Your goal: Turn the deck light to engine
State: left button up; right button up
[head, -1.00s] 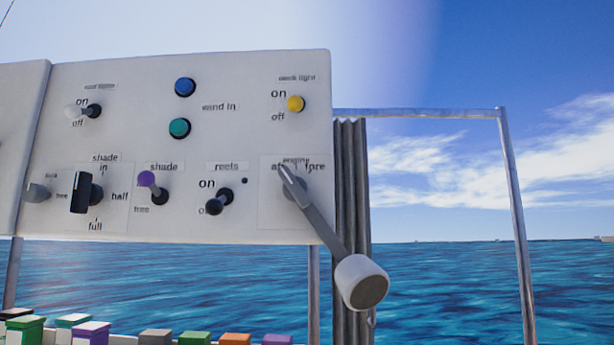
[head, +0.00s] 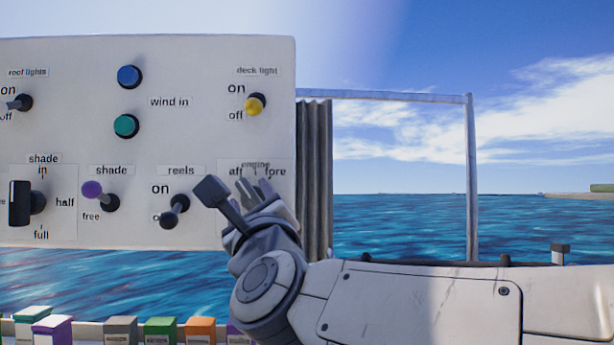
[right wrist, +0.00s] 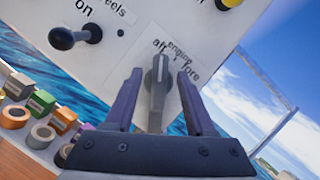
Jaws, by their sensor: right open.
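The dial with the labels engine, aft and fore (right wrist: 157,88) sits at the panel's lower right. In the right wrist view its grey pointer points up the picture, toward the aft side of the engine label. My right gripper (head: 232,187) is open in front of the dial and hides most of it in the head view. In the right wrist view the fingers (right wrist: 157,80) stand on either side of the dial, with gaps visible. The yellow-knobbed deck light switch (head: 255,104) sits above, between on and off labels. My left gripper is not in view.
The white panel (head: 205,80) carries other controls: a reels lever (head: 172,211), a purple-knobbed shade lever (head: 100,195), a black shade dial (head: 22,203), and blue and green buttons. A grey folded curtain (head: 315,160) hangs just right. Coloured boxes (head: 160,330) stand below.

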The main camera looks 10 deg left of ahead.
jog(key=shift+p+x, duration=0.55)
jog(key=shift+x, duration=0.95)
grip_shut()
jog(key=shift+f, duration=0.1)
